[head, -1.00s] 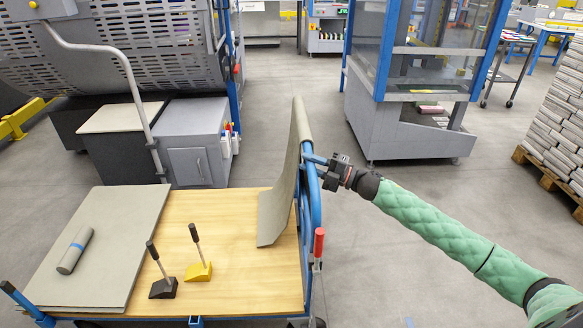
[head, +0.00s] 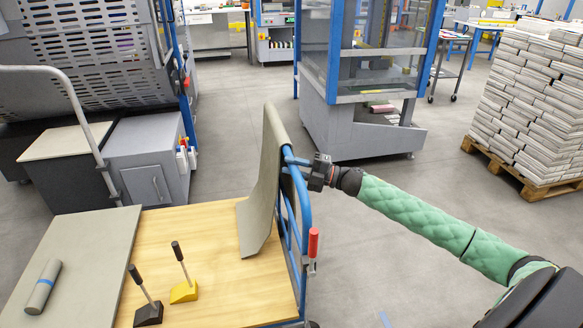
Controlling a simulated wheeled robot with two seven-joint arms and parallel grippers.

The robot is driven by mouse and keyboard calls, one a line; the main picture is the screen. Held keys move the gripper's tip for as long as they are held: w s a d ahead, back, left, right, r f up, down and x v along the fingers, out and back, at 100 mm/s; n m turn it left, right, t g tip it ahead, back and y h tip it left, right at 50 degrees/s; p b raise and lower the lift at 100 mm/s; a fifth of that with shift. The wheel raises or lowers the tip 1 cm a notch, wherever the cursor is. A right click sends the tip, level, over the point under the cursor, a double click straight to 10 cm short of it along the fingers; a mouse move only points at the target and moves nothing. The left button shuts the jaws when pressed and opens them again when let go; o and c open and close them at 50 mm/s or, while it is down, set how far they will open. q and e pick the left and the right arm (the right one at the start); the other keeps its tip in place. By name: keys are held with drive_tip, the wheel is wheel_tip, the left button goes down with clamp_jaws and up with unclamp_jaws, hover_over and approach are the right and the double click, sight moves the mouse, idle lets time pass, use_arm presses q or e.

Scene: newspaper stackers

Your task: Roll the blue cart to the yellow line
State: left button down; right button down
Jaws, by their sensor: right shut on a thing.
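The blue cart (head: 225,275) fills the lower left of the head view, with a wooden deck and a blue tube handle frame (head: 304,215) at its right end. A grey sheet (head: 258,190) is draped over that frame. My right gripper (head: 308,168) is shut on the upper part of the handle frame, reaching in from the right. My left gripper is not in view. I see no yellow line on the visible floor.
A grey cabinet (head: 150,160) stands close behind the cart. A glazed machine (head: 365,130) and paper-stack pallet (head: 545,180) flank open floor.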

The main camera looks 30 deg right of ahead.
drive_tip(key=shift+f, duration=0.1)
drive_tip(key=c, duration=1.2)
unclamp_jaws()
drive_tip(key=shift+o, duration=0.2)
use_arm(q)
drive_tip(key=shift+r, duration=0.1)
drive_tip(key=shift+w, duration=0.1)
use_arm(e)
drive_tip(key=shift+d, duration=0.1)
drive_tip(key=shift+s+d, duration=0.15)
drive_tip(key=shift+s, duration=0.05)
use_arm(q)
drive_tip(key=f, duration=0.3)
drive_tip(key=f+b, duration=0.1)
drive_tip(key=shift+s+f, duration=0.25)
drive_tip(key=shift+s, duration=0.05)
use_arm(e)
drive_tip(key=v, duration=0.7)
drive_tip(key=shift+d+f, duration=0.1)
